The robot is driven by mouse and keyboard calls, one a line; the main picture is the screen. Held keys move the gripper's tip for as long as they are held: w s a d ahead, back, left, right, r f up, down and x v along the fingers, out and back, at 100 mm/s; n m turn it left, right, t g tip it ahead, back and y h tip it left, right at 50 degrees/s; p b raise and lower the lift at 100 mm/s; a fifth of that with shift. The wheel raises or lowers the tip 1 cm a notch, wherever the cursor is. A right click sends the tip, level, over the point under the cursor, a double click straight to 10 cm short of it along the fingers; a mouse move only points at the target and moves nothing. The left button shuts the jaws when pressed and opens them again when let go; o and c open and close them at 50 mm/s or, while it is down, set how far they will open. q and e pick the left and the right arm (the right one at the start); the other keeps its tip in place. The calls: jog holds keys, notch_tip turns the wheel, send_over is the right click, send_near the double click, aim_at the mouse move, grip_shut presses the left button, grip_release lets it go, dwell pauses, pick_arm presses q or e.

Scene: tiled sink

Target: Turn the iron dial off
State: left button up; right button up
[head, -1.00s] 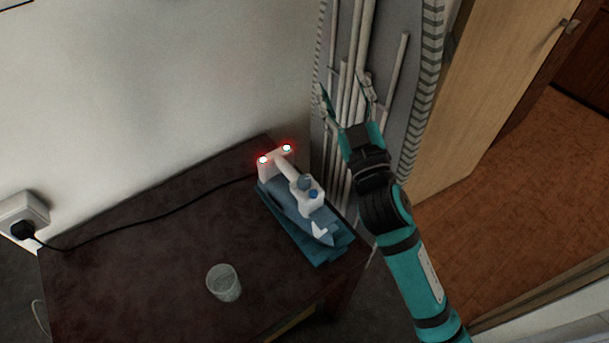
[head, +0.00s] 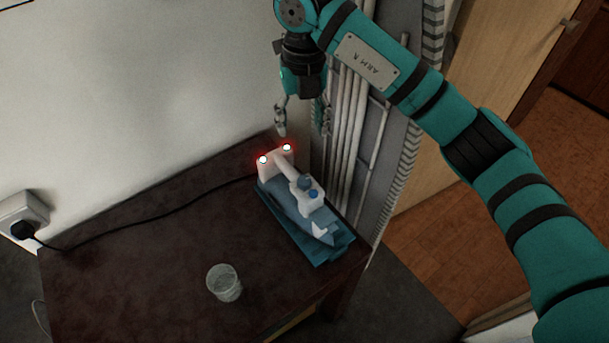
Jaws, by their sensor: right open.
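The iron (head: 290,200) lies on a blue base (head: 320,255) near the right edge of the dark table. It is white and blue, with two lit lamps ringed in red at its rear end. A round blue dial (head: 305,183) sits on its top near the front of the handle, with a smaller blue knob (head: 313,194) beside it. My right gripper (head: 302,133) is open and empty, pointing down just behind the iron's lit rear end, apparently above it and apart from it. My left gripper is not in view.
A clear glass (head: 223,283) stands at the table's front. A black cord (head: 150,216) runs from the iron across the dark table (head: 150,270) to a wall socket (head: 22,215). Pale pipes (head: 350,130) rise behind the table at right. A wooden door (head: 490,90) stands farther right.

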aim_at(305, 179)
jog(key=f+p, duration=0.1)
jog(key=f, duration=1)
jog(key=f+p, duration=0.1)
jog(key=f, duration=0.5)
jog(key=shift+d+f+p, duration=0.1)
jog(key=shift+d+p, duration=0.15)
jog(key=shift+p, duration=0.05)
jog(key=c, duration=1.1)
jog(key=shift+w+f+n+b, duration=0.1)
jog(key=shift+w+n+b, duration=0.05)
jog(key=shift+n+b, duration=0.85)
jog(key=shift+c, duration=0.2)
jog(key=n+b, duration=0.6)
jog(key=b, duration=0.1)
jog(key=shift+n+b, duration=1.9)
jog(key=shift+n, duration=0.2)
jog(key=shift+r, duration=0.2)
